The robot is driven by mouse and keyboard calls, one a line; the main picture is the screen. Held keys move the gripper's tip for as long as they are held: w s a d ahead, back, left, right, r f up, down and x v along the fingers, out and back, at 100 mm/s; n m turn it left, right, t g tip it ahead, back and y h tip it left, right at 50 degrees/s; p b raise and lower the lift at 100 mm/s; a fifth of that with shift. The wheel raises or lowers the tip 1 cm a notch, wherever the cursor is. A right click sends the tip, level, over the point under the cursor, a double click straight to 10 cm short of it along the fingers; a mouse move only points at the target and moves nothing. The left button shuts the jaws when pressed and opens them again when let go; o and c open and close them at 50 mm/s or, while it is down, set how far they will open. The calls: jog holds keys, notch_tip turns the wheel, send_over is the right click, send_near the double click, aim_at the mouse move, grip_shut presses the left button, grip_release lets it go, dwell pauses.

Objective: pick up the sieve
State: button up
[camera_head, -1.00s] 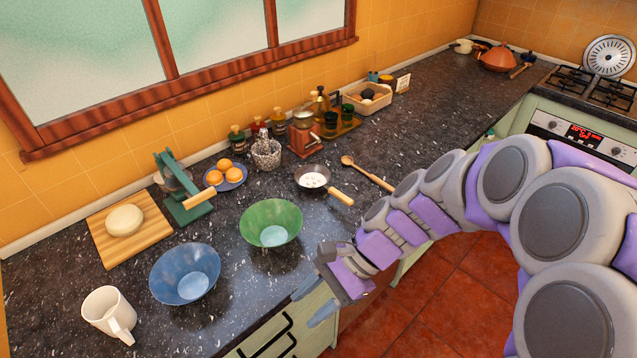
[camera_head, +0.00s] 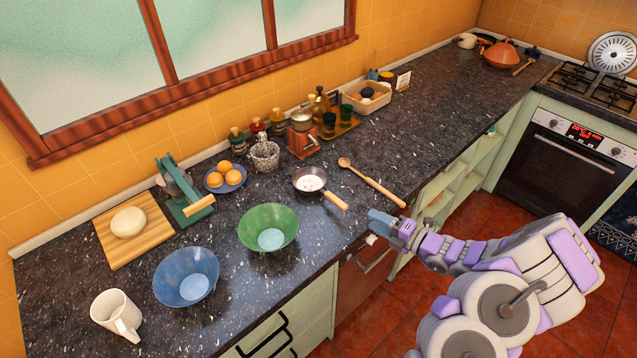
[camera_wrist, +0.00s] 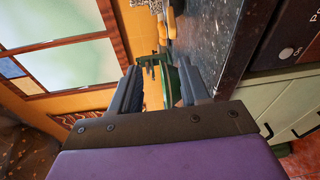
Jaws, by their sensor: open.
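A small round dark-rimmed vessel with a pale, spotted inside and a wooden handle (camera_head: 311,181) lies on the counter, behind and right of the green bowl. It is the likeliest sieve, but I cannot make out any mesh. Its handle points toward the counter's front edge. My gripper (camera_head: 378,217) is at the front edge, to the right of that handle and apart from it. In the wrist view my gripper (camera_wrist: 158,90) has its two dark fingers spread, with nothing held between them. I cannot clearly pick out the sieve there.
A green bowl (camera_head: 268,228), a blue bowl (camera_head: 187,277) and a white mug (camera_head: 116,316) stand left along the counter. A wooden spoon (camera_head: 372,183) lies just right of the vessel. Bottles and a grinder (camera_head: 302,140) stand behind. The counter (camera_head: 430,125) farther right is clear.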

aim_at(347, 208)
jog(key=w+a+f, duration=0.1)
jog(key=w+a, duration=0.1)
jog(key=w, duration=0.1)
jog(key=w+a+f+m+b, duration=0.1)
jog(key=w+a, duration=0.1)
jog(key=w, duration=0.1)
jog(key=w+a+f+m+h+b, duration=0.1)
jog(key=w+a, duration=0.2)
jog(key=shift+w+f+t, duration=0.15)
jog(key=shift+f+t, duration=0.1)
jog(key=shift+t, duration=0.05)
jog(key=shift+w+a+b, duration=0.1)
jog(key=shift+a+b, duration=0.15)
jog(key=shift+b, duration=0.05)
jog(key=w, duration=0.1)
jog(key=w+a, duration=0.1)
jog(key=f+b, duration=0.1)
jog(key=shift+w+a, duration=0.25)
jog(key=shift+w, duration=0.15)
jog(key=shift+w+a, duration=0.15)
jog(key=shift+w, duration=0.45)
jog(key=shift+a, duration=0.35)
jog(key=c, duration=0.3)
jog(key=shift+d, duration=0.2)
grip_shut()
